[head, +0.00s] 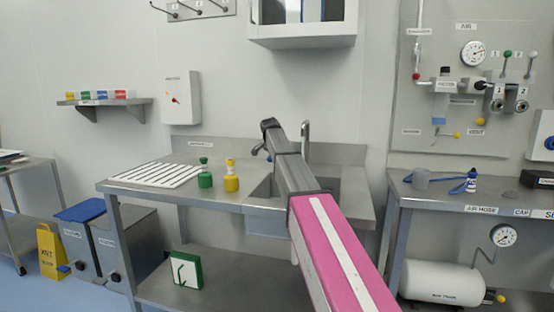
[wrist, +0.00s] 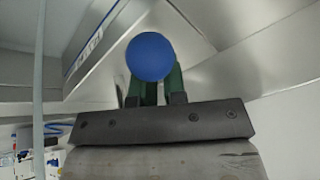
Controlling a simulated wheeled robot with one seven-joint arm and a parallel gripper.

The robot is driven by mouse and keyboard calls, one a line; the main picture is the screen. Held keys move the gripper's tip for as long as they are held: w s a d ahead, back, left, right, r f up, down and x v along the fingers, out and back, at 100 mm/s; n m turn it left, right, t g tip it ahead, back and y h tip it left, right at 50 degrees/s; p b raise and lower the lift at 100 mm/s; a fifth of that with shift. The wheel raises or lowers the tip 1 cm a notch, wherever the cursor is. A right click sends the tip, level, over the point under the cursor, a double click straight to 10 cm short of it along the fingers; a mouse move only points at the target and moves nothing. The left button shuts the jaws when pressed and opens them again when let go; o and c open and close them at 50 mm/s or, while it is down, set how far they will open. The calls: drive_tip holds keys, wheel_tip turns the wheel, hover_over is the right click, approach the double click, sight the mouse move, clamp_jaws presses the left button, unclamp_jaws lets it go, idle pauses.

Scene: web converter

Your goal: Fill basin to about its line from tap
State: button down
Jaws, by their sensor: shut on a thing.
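The steel sink basin (head: 262,187) is set in the counter (head: 228,199); my arm hides much of it, and its water level cannot be told. The chrome tap (head: 305,141) rises behind it, partly behind my arm. My gripper (wrist: 151,88) has green fingers, shut on a blue round knob (wrist: 150,57) in the wrist view. A steel face with a blue line and lettering (wrist: 88,47) shows at upper left in the wrist view. No running water is visible.
A ribbed white mat (head: 157,175), a green bottle (head: 205,177) and a yellow bottle (head: 231,180) stand left of the basin. A wall cabinet (head: 302,35) hangs above. A second bench (head: 480,197) with air fittings is at right.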

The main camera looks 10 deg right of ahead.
drive_tip(key=shift+s+a, duration=0.1)
drive_tip(key=c, duration=1.2)
unclamp_jaws()
drive_tip(key=v, duration=1)
drive_tip(key=shift+s+r, duration=0.15)
drive_tip(key=shift+r, duration=0.2)
